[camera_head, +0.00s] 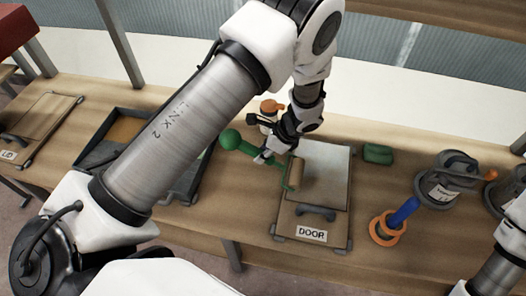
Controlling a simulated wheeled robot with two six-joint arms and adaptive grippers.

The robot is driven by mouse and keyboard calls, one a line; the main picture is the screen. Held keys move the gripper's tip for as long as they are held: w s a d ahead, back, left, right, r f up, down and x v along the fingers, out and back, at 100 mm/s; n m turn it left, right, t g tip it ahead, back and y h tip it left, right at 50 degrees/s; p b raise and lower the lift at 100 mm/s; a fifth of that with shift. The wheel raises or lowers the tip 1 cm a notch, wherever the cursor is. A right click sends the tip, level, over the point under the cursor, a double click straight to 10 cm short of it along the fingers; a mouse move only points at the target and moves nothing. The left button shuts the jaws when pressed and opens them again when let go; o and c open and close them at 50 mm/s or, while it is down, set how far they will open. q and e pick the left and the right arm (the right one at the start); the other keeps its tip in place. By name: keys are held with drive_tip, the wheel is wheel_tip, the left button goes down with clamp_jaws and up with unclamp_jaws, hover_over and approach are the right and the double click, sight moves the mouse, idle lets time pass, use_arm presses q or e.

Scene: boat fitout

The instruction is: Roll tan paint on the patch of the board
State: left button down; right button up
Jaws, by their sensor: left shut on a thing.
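My left gripper (272,152) is shut on the green handle of a paint roller (296,173), whose roll is tan. The roll is over the left edge of the board marked DOOR (325,220); I cannot tell whether it touches. The board's upper part carries a pale grey patch (328,165), and no tan paint shows on its visible part. A dark tray (92,160) with tan paint (125,130) stands to the left, partly hidden behind my left arm. My right arm enters at the lower right, with its gripper out of view.
A bottle with an orange cap (269,107) stands behind my gripper. A green block (378,153), a blue-handled tool with an orange ring (389,230) and dark cans (446,180) are to the right. A board marked LID (40,128) lies far left.

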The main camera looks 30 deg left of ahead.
sight(275, 159)
use_arm(q)
drive_tip(key=shift+f, duration=0.35)
drive_tip(key=shift+d+r, duration=0.1)
drive_tip(key=d+p, duration=0.1)
drive_tip(key=d, duration=0.1)
drive_tip(key=w+d, duration=0.1)
drive_tip(key=d, duration=0.1)
drive_tip(key=shift+w+d+r+p, duration=0.1)
drive_tip(key=shift+p, duration=0.3)
drive_tip(key=shift+d, duration=0.2)
